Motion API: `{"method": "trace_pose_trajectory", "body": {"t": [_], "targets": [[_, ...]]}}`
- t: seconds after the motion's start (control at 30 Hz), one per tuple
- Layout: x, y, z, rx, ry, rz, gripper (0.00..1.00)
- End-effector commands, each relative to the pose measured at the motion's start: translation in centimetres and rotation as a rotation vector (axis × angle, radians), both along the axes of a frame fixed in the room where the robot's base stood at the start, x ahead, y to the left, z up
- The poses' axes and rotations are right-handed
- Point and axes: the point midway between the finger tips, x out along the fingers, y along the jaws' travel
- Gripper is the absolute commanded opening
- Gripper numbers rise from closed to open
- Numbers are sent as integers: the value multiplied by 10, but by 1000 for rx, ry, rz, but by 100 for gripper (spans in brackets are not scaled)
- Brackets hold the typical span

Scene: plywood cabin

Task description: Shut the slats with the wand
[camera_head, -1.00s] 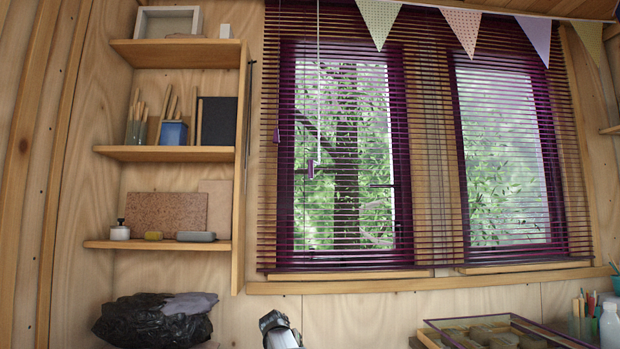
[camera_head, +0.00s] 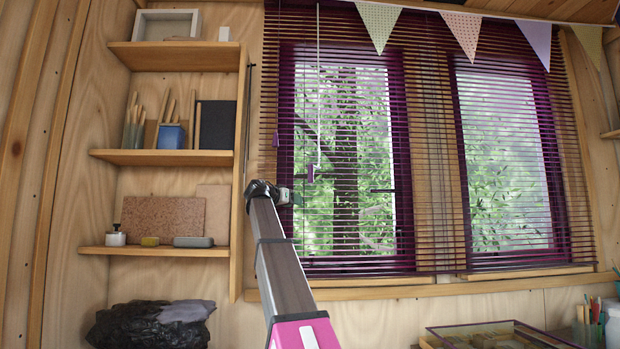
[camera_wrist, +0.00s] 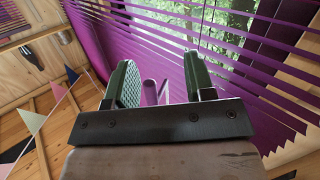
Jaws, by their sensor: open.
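The purple slatted blind (camera_head: 430,150) hangs over the window; its slats are apart and greenery shows through. A purple grip (camera_head: 277,141), seemingly the wand's end, hangs at the blind's left side. A white cord ends in another purple pull (camera_head: 311,173) to its right. My gripper (camera_head: 284,195) is raised in front of the blind's left edge, below the grip in the picture. In the wrist view my gripper (camera_wrist: 160,72) is open. A purple cylinder (camera_wrist: 149,92) shows between its fingers; I cannot tell whether it is the wand or the cord pull, or any contact.
Shelves (camera_head: 165,157) with small items stand left of the blind. A thin dark rod (camera_head: 248,115) hangs beside their right edge. Bunting (camera_head: 462,30) crosses the blind's top. A black bag (camera_head: 150,325) lies below the shelves. A glass-topped case (camera_head: 490,333) is at lower right.

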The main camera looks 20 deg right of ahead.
Motion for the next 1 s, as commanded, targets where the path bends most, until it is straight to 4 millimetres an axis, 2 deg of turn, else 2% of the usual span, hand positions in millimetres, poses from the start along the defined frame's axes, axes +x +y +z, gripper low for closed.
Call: {"method": "trace_pose_trajectory", "body": {"t": [0.03,0.1,0.2,0.3,0.43,0.57,1.0], "targets": [[-3,-1,31,-13,-40,-16,49],[-12,-3,61,-30,-82,-37,49],[-22,-4,91,-47,-125,-58,49],[-27,-5,106,-55,-149,-69,49],[-28,-10,111,-60,-157,-74,49],[-21,-24,111,-60,-157,-74,49],[8,-90,110,-60,-154,-73,49]]}}
